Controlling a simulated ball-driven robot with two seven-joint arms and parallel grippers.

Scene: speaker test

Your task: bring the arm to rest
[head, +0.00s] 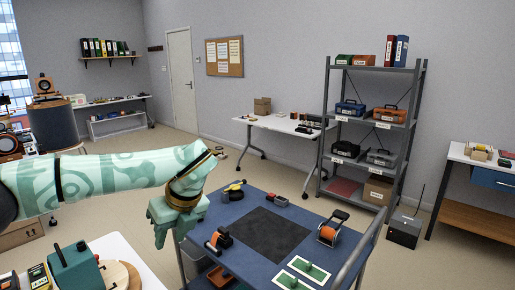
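My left arm (100,178), patterned in pale and teal green, reaches in from the left. Its wrist, with a brown-gold band, bends downward at the left edge of the blue-topped cart (228,256). My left gripper (168,226) is the teal part below the wrist, at the cart's left back side. Its fingers are not clear enough to tell open from shut, and I see nothing held in it. My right gripper is not in view.
On the cart are a dark mat (268,234), an orange reel (327,234), another orange-and-black tool (218,240) and green boards (300,272). A white table (122,250) with a teal device (76,268) stands at the lower left. A grey shelf (366,124) stands behind.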

